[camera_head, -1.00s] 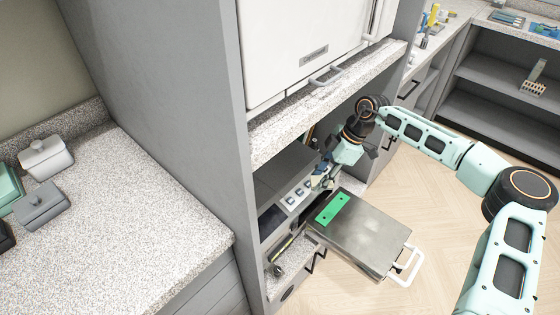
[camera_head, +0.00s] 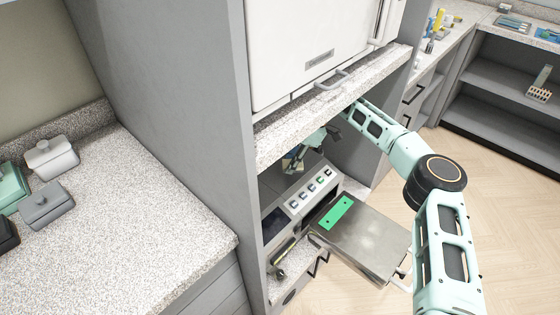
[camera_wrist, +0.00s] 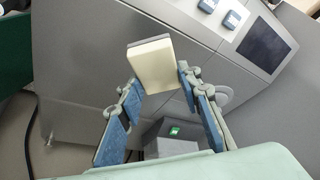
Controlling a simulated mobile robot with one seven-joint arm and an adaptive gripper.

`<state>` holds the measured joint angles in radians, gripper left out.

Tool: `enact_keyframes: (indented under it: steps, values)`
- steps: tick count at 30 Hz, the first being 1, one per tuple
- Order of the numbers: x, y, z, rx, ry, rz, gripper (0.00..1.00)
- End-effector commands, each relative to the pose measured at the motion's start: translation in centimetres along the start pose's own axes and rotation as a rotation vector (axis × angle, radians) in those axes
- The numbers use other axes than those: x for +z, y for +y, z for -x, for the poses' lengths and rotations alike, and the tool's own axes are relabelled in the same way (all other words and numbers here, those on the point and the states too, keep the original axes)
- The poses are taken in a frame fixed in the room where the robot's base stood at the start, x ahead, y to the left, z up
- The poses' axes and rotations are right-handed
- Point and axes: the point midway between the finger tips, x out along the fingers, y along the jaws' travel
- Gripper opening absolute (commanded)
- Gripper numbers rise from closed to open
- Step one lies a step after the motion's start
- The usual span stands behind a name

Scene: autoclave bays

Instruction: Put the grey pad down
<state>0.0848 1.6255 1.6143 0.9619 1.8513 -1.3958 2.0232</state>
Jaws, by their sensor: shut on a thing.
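In the wrist view, a small block-like pad (camera_wrist: 152,66) with a pale cream broad face and a grey edge sits between the tips of my gripper (camera_wrist: 160,82). The blue-lined fingers are shut on it, and it tilts slightly. In the head view my gripper (camera_head: 295,158) is inside the bay, under the stone-topped shelf and above the grey autoclave (camera_head: 318,188). The pad cannot be made out clearly there. I cannot tell how far it is from the machine's surface.
The autoclave's metal door (camera_head: 365,245), with a green strip (camera_head: 334,213), is open and juts out over the floor. The speckled shelf edge (camera_head: 330,105) is close above my arm. Lidded boxes (camera_head: 45,203) stand on the left counter (camera_head: 130,225), whose front part is clear.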

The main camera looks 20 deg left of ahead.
Motion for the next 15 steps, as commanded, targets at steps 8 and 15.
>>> enact_keyframes:
  steps: [8, 15]
  values:
    - [-1.9, 2.0, -0.8, 0.0, 0.001, -0.001, 0.13]
    - [-2.5, 2.7, -1.0, 0.001, 0.001, -0.001, 0.13]
